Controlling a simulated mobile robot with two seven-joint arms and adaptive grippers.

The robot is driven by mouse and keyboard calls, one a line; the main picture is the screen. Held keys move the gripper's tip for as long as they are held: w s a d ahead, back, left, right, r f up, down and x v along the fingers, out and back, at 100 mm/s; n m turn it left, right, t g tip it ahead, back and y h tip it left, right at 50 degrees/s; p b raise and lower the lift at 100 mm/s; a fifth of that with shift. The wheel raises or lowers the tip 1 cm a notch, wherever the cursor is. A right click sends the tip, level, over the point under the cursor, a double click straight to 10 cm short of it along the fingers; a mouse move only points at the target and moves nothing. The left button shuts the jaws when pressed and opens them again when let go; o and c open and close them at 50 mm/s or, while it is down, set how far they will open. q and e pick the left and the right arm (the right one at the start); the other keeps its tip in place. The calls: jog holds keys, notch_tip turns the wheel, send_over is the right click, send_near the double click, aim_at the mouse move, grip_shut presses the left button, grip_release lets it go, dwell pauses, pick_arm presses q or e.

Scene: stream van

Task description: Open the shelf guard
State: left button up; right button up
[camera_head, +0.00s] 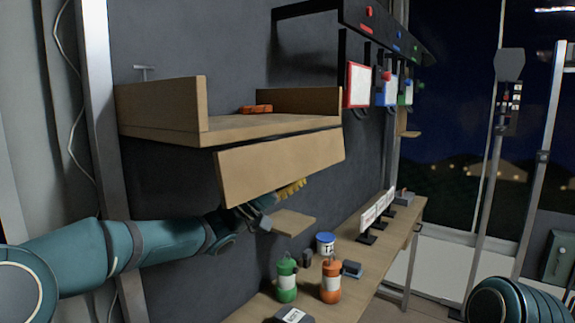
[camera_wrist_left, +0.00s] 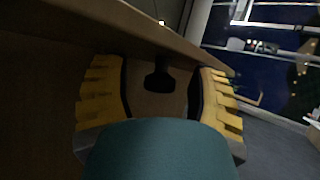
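The shelf guard is a light wooden front panel (camera_head: 280,165) below the front edge of the wall shelf (camera_head: 235,126). It hangs at a slant, and its top edge lies at the shelf's front edge. My left gripper (camera_head: 285,192) is under the panel's lower edge, partly hidden by it; its yellow fingers show there. In the left wrist view my left gripper (camera_wrist_left: 160,95) has its fingers wide apart, close to a wooden surface. A small dark knob-like piece (camera_wrist_left: 160,78) shows between them; I cannot tell whether they touch it. My right gripper is out of view.
An orange item (camera_head: 256,109) lies on the shelf. Below, a bench (camera_head: 355,270) holds a green bottle (camera_head: 287,280), an orange bottle (camera_head: 331,281), a blue-topped can (camera_head: 325,243) and small stands. A small wooden ledge (camera_head: 292,222) is just below my left gripper.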

pick_arm(q)
grip_shut()
